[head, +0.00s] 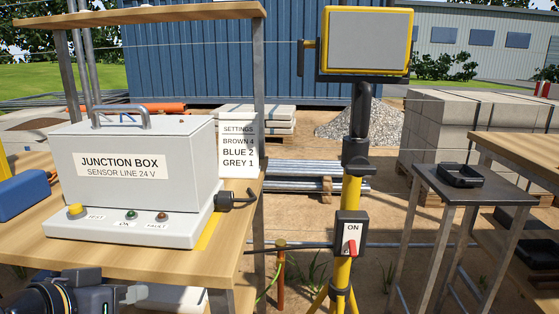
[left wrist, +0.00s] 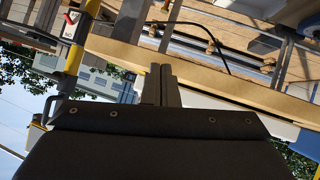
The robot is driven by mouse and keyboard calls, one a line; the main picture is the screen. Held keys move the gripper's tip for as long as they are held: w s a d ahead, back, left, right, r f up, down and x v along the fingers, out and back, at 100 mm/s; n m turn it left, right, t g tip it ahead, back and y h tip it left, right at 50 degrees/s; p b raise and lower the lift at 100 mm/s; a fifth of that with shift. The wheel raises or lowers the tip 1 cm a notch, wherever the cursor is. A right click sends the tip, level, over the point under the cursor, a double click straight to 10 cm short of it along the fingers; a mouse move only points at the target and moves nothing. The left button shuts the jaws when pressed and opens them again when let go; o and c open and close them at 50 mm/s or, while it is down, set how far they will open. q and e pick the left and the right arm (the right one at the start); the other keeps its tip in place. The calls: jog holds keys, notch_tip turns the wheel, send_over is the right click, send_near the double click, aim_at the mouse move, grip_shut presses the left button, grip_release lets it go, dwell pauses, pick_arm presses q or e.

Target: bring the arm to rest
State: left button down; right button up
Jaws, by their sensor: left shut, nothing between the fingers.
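My left arm comes in at the bottom left of the head view, in front of and below the bench's front edge. My left gripper (head: 133,294) points right and is shut with nothing held. In the left wrist view its two fingers (left wrist: 163,82) are pressed together, with no object between them. The bench edge (left wrist: 215,77) shows behind the fingers there. My right gripper is in neither view.
The wooden bench (head: 100,252) carries a grey junction box (head: 140,165), a settings card (head: 238,140) and a blue case (head: 24,195). A yellow lamp stand (head: 348,205) with a switch box (head: 349,235) stands right of it. A small table (head: 470,188) holds a black holder (head: 461,175).

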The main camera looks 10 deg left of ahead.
pick_arm(q)
jog(key=s+d+f+g+h+p, duration=0.1)
jog(key=s+d+f+g, duration=0.25)
jog(key=f, duration=0.45)
jog(key=s+d+f+g+h+p, duration=0.15)
jog(key=s+d+f, duration=0.25)
jog(key=f, duration=0.5)
notch_tip(320, 180, up, 30)
jog(key=p, duration=2.8)
jog(key=shift+w+f+g+y, duration=0.15)
jog(key=shift+w+g+y, duration=0.2)
jog(key=shift+y, duration=0.1)
